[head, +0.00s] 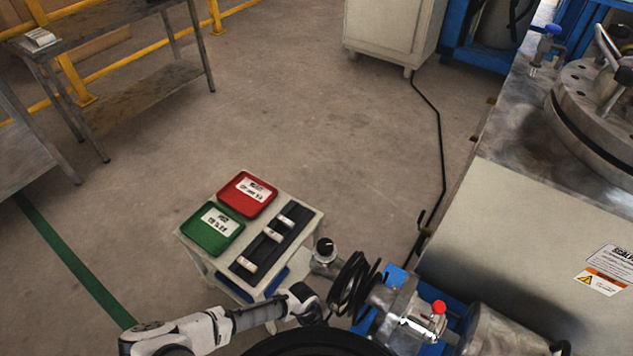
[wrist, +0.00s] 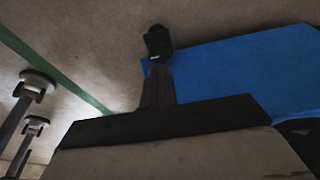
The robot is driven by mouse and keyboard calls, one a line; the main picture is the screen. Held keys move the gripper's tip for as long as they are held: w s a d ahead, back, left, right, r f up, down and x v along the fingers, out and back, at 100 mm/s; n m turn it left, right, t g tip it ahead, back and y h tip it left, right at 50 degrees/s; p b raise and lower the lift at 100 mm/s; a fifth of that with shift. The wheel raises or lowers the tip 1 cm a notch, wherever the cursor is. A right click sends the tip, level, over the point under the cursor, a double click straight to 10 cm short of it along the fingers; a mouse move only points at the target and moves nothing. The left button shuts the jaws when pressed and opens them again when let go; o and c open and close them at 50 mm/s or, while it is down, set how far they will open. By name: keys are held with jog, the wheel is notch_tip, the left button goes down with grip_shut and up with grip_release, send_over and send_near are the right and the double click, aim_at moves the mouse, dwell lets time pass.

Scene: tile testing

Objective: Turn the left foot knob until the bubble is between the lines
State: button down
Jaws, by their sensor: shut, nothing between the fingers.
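My gripper (wrist: 158,42) shows in the wrist view as dark fingers pressed together, with nothing between them. In the head view my arm reaches in from the lower left, and its end (head: 303,301) is by the cart's front right corner; the fingers are not clear there. I cannot make out a bubble or its lines in either view. Two grey rods with round discs at their ends, one nearer (wrist: 38,80) and one below it (wrist: 36,122), stand at the left of the wrist view, apart from my fingers. I cannot tell whether either is the left foot knob.
A small cart (head: 308,226) carries a red tray (head: 262,205), a green tray (head: 198,234) and a black rack (head: 298,212) with pale pieces. Beside it are a black coil (head: 352,287) and metal equipment with a red knob (head: 438,307). Open floor (head: 290,110) lies beyond.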

notch_tip(320, 180, down, 7)
jog(key=w+b, duration=0.1)
jog(key=b, duration=0.5)
jog(key=shift+d+f, duration=0.15)
jog(key=shift+f, duration=0.05)
